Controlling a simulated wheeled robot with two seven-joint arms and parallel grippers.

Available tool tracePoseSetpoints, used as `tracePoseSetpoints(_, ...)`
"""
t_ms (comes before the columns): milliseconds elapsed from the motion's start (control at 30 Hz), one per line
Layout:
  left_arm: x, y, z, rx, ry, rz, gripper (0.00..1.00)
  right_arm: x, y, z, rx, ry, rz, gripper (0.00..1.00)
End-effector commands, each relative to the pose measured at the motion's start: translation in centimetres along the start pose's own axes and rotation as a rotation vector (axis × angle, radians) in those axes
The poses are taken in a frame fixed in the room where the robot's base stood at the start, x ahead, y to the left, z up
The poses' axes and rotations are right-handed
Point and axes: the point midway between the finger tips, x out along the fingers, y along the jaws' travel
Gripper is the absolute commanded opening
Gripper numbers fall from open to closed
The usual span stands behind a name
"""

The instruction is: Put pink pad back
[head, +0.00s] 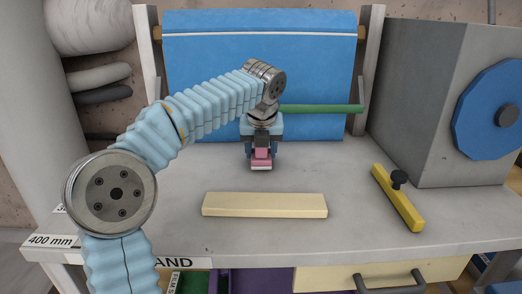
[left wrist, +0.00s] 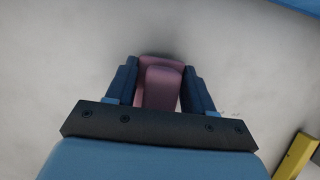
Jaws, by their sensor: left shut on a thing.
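The pink pad (head: 261,158) is a small pink block with a paler lower edge, seen in the head view near the middle of the stone slab (head: 350,175). My left gripper (head: 262,151) points down and is shut on it. In the left wrist view the pink pad (left wrist: 161,88) sits between the two dark blue fingers of my left gripper (left wrist: 160,92). Whether the pad touches the slab or hangs just above it, I cannot tell. My right gripper is not in view.
A cream bar (head: 264,205) lies in front of the pad. A yellow bar with a black knob (head: 398,199) lies to the right. A blue roll sheet (head: 220,60) and green rod (head: 325,108) are behind. A grey box with a blue disc (head: 440,100) stands at right.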

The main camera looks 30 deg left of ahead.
Motion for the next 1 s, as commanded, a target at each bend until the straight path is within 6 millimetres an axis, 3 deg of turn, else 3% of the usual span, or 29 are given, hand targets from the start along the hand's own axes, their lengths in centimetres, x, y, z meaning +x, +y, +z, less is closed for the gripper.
tracePoseSetpoints(400,0.7,0.0,-0.3,0.000,0.000,-0.001,0.16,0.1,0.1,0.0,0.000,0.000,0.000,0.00)
tracePoseSetpoints(433,0.6,0.0,-0.3,0.000,0.000,-0.001,0.57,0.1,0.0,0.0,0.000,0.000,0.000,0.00)
tracePoseSetpoints(567,0.6,0.0,-0.3,0.000,0.000,-0.001,0.77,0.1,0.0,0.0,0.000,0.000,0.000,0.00)
tracePoseSetpoints(867,0.4,0.0,-0.2,0.000,0.000,-0.001,0.78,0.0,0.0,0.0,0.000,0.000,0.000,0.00)
tracePoseSetpoints(1000,-1.0,-0.1,-0.1,0.000,-0.002,-0.002,0.78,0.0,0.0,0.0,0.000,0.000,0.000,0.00)
